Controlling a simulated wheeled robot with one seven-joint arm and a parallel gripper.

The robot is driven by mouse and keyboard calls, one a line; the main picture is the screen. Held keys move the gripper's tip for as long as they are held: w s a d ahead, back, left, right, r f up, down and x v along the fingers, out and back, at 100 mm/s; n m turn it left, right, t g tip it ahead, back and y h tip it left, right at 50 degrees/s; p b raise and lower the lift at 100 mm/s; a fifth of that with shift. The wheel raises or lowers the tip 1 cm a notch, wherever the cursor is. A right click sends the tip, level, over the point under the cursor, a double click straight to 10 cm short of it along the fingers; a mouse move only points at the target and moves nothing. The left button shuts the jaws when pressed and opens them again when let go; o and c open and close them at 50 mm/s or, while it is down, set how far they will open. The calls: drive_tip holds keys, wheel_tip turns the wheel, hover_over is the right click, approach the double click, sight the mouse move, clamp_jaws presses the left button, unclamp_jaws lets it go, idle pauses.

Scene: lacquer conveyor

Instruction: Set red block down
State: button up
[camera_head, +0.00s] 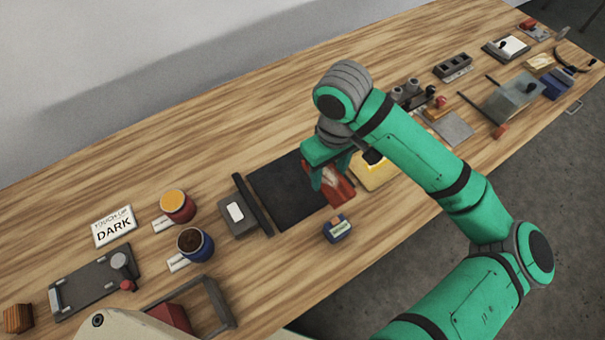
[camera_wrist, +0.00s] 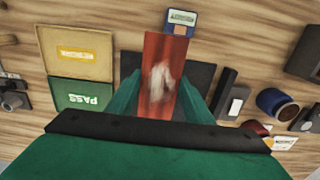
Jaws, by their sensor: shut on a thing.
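The red block (camera_head: 338,187) is a flat red-brown piece with a pale worn patch on its face. It also shows in the wrist view (camera_wrist: 158,92), between the two green fingers. My gripper (camera_head: 330,179) is shut on the red block. In the head view the block is at the right edge of the black mat (camera_head: 283,196). In the wrist view the block covers the middle of the mat (camera_wrist: 197,75). I cannot tell whether the block touches the mat or hangs above it.
A small blue labelled box (camera_head: 337,229) stands in front of the mat. A grey device (camera_head: 237,213) and orange and dark paint cans (camera_head: 178,206) are to the left. In the wrist view, a tan tray (camera_wrist: 78,54) and green PASS tray (camera_wrist: 82,96) lie on the left.

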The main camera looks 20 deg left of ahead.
drive_tip(key=a, duration=0.1)
drive_tip(key=w+a+f, duration=0.1)
drive_tip(key=a, duration=0.1)
drive_tip(key=shift+w+a+f, duration=0.25)
drive_tip(key=shift+a+f, duration=0.1)
hover_over(300, 181)
drive_tip(key=f, duration=0.3)
drive_tip(key=d+f, duration=0.1)
drive_tip(key=shift+s+f, duration=0.25)
drive_tip(key=shift+f, duration=0.05)
drive_tip(key=shift+w+a+f, duration=0.2)
drive_tip(key=shift+a+f, duration=0.25)
drive_tip(key=shift+f, duration=0.2)
drive_tip(key=shift+a+f, duration=0.1)
drive_tip(key=shift+f, duration=1.5)
drive_tip(key=o, duration=1.1)
drive_tip(key=shift+f, duration=0.1)
